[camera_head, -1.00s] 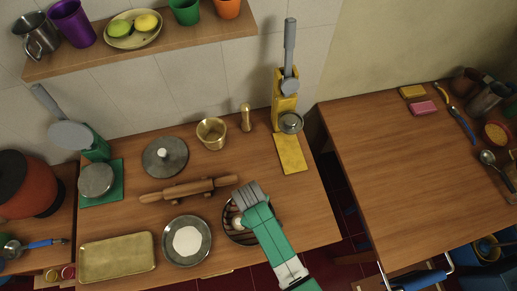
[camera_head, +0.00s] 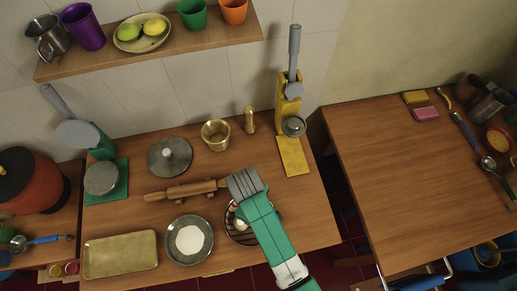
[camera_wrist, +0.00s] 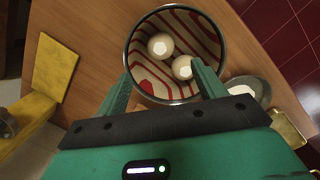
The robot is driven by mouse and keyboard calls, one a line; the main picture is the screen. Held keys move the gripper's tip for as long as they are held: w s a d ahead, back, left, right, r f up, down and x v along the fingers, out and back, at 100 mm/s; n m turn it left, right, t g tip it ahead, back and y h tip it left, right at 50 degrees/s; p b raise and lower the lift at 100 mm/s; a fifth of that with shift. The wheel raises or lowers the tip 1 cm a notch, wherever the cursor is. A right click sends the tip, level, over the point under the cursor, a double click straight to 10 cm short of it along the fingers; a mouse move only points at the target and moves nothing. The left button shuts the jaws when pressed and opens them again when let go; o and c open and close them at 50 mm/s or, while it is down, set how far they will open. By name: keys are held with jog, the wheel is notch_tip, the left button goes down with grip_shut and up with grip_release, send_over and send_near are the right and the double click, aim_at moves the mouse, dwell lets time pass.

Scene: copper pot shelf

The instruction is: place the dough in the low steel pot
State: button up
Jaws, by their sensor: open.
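Two pale round balls, which look like dough (camera_wrist: 160,45), lie in a round bowl with red stripes (camera_wrist: 133,52) in the wrist view. In the head view the bowl (camera_head: 233,236) is partly hidden by my arm, with one ball (camera_head: 240,224) showing. My gripper (camera_head: 243,183) is open and empty above the bowl; in the wrist view its fingers (camera_wrist: 163,82) stand apart over the bowl's near rim. A low round steel vessel (camera_head: 208,252) with flat white contents stands left of the bowl. A low grey lidded vessel (camera_head: 170,157) stands farther back. I cannot tell which is the named pot.
A rolling pin (camera_head: 180,191) lies left of my gripper. A brass tray (camera_head: 121,256) is at front left. A brass cup (camera_head: 215,135), a yellow press (camera_head: 288,110) and a green press (camera_head: 102,150) stand behind. The right table (camera_head: 400,170) is largely clear.

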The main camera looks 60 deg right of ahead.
jog(key=shift+r, duration=0.7)
jog(key=shift+w, duration=0.15)
jog(key=w+a+r+t+h, duration=0.15)
jog(key=w+r+t, duration=0.25)
jog(key=w+r, duration=0.5)
jog(key=w+a+r+m+t+h, duration=0.1)
jog(key=w+a+r+t, duration=0.3)
jog(key=r, duration=0.9)
jog(key=w+a+r+t+h, duration=0.1)
jog(key=w+r+t, duration=0.4)
jog(key=w+r, duration=0.45)
jog(key=s+a+r+t+y, duration=0.1)
jog(key=a+r+t, duration=0.2)
jog(key=r, duration=0.7)
jog(key=s+a+r+t, duration=0.1)
jog(key=a+r+t, duration=0.25)
jog(key=r, duration=0.55)
jog(key=s+a+r+t+y, duration=0.1)
jog(key=s+a+r+t, duration=0.2)
jog(key=s+r, duration=0.2)
jog(key=s+a+r+t+y, duration=0.1)
jog(key=s+a+r+t, duration=0.2)
jog(key=r, duration=0.9)
jog(key=shift+s+a+t+y, duration=0.35)
jog(key=shift+s+t, duration=0.1)
jog(key=shift+s, duration=0.8)
